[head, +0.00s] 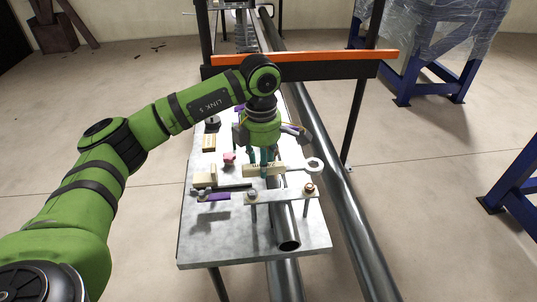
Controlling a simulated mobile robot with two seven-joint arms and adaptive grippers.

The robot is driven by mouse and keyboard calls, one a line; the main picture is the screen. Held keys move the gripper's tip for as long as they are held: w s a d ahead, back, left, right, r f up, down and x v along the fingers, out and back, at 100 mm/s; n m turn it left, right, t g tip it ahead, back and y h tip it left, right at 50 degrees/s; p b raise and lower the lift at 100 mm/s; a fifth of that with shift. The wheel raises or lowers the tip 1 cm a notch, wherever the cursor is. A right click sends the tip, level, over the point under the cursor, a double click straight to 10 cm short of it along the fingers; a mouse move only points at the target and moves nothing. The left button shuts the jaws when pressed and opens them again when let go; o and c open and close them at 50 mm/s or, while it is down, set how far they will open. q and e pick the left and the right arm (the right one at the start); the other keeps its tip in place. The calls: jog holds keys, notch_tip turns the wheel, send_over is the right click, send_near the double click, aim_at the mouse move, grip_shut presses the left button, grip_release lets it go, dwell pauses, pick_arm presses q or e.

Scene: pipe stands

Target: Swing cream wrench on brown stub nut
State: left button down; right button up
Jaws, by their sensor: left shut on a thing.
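My left gripper (261,163) reaches down from above over the metal bench and is shut on the cream handle of the wrench (279,169). The wrench points to the right, and its pale ring end (314,164) shows just behind the brown stub nut (309,188) in the picture. The ring does not appear to be around the nut. The brown nut sits at the right end of a flat clamp bar (282,197) that crosses a grey pipe (287,236). A darker stub nut (252,194) is at the bar's left end. My right gripper is out of view.
The metal bench (225,241) holds wooden blocks (205,180), a pink piece (229,158), a purple piece (214,197) and a dark rod. A long pipe (343,207) runs along its right side. An orange-topped rail (330,58) crosses behind my arm. The bench's front-left corner is clear.

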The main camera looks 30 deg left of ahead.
pick_arm(q)
jog(key=shift+s, duration=0.25)
jog(key=shift+w, duration=0.1)
jog(key=shift+w+f+b, duration=0.2)
jog(key=shift+f+b, duration=1.5)
jog(key=shift+f, duration=0.1)
jog(key=shift+f+b, duration=0.5)
jog(key=shift+f, duration=0.15)
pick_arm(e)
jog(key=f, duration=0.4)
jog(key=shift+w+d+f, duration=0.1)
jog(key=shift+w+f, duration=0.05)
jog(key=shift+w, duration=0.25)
pick_arm(q)
jog(key=shift+f, duration=0.1)
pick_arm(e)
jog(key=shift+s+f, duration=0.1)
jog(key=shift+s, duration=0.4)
pick_arm(q)
jog(key=c, duration=2)
grip_release()
grip_shut()
